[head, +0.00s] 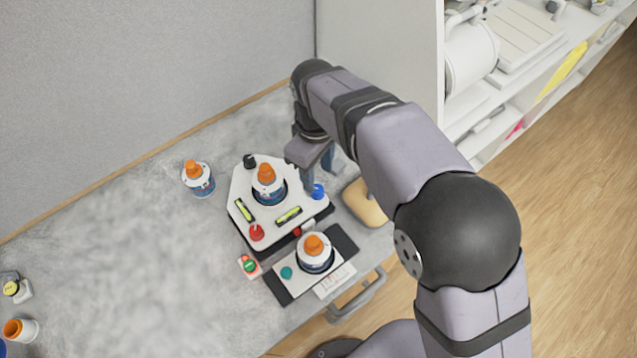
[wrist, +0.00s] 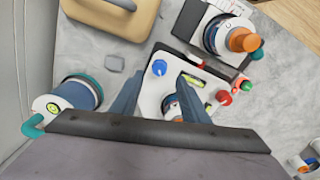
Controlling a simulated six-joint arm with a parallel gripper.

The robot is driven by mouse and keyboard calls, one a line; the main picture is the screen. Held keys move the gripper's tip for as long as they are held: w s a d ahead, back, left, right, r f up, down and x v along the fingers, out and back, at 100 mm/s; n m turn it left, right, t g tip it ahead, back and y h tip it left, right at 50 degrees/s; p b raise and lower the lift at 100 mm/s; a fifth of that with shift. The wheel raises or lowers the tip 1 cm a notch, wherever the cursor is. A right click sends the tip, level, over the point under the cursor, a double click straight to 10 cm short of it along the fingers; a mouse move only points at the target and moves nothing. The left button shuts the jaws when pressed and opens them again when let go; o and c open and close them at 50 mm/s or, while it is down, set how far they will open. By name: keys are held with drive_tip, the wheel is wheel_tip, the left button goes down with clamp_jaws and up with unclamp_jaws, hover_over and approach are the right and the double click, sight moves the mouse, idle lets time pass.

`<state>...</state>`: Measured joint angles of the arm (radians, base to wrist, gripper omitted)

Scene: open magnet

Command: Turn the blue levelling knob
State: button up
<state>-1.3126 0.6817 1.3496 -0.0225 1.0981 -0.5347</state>
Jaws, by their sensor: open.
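The blue levelling knob (head: 318,191) sits at the right corner of a white levelling plate (head: 237,187), which also carries a red knob (head: 257,232), a black knob (head: 249,160) and two yellow-green bubble levels (head: 289,216). My gripper (head: 318,175) is open and empty, pointing down close to the blue knob. In the wrist view the blue knob (wrist: 159,67) shows in the gap between my two fingers (wrist: 160,80), slightly past their tips. I cannot tell whether a finger touches it. My fingers hide part of the plate there.
An orange-capped bottle (head: 266,188) stands on the plate. A second device (head: 284,290) with another bottle is in front, and a tan block (head: 364,204) lies close right of the knob. Another bottle (head: 198,180) stands left. The table's left part is mostly clear.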

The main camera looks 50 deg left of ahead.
sight(319, 190)
drive_tip(key=shift+w+f+p, duration=0.1)
drive_tip(key=shift+f+p, duration=1.2)
drive_tip(key=shift+f, duration=2)
clamp_jaws()
